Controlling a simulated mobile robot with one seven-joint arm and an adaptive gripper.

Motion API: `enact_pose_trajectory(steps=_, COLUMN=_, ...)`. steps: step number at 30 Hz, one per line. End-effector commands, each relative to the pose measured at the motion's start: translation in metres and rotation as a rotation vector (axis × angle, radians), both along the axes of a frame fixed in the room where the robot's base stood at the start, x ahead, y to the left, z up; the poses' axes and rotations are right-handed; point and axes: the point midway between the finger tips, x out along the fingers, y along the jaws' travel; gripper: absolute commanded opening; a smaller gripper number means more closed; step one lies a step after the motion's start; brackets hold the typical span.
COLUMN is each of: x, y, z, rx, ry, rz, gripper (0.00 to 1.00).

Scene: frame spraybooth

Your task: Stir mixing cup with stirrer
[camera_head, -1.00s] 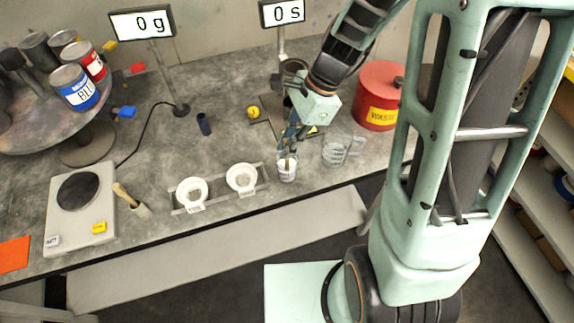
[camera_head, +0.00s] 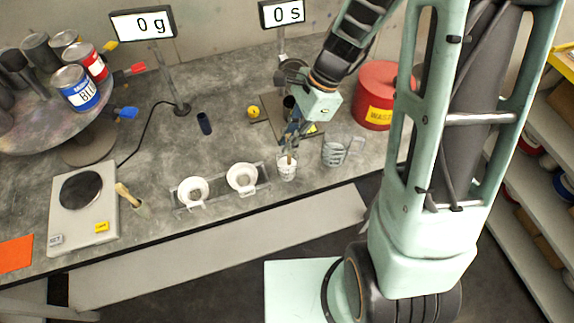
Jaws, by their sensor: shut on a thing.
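The mixing cup (camera_head: 287,172) is a small white cup with markings, standing upright near the front edge of the bench. My gripper (camera_head: 290,144) is above it, pointing down, and shut on the stirrer (camera_head: 289,158), a thin brownish stick. The stirrer's lower end reaches into the cup's mouth. The inside of the cup is too small to make out, and my gripper hides the stirrer's upper part.
A clear measuring jug (camera_head: 336,152) stands just right of the cup. A rack with two white funnels (camera_head: 242,178) is to the left. A red waste can (camera_head: 377,94) stands behind right. A scale (camera_head: 82,212) and a brush (camera_head: 128,196) are at far left.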

Motion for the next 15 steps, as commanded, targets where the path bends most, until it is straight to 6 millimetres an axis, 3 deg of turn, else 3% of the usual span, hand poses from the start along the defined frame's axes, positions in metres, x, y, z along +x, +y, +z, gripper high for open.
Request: enact_pose_trajectory(steps=15, x=-0.0014, y=0.0058, z=0.0008, rx=-0.001, ry=-0.002, rz=0.001, gripper=0.0)
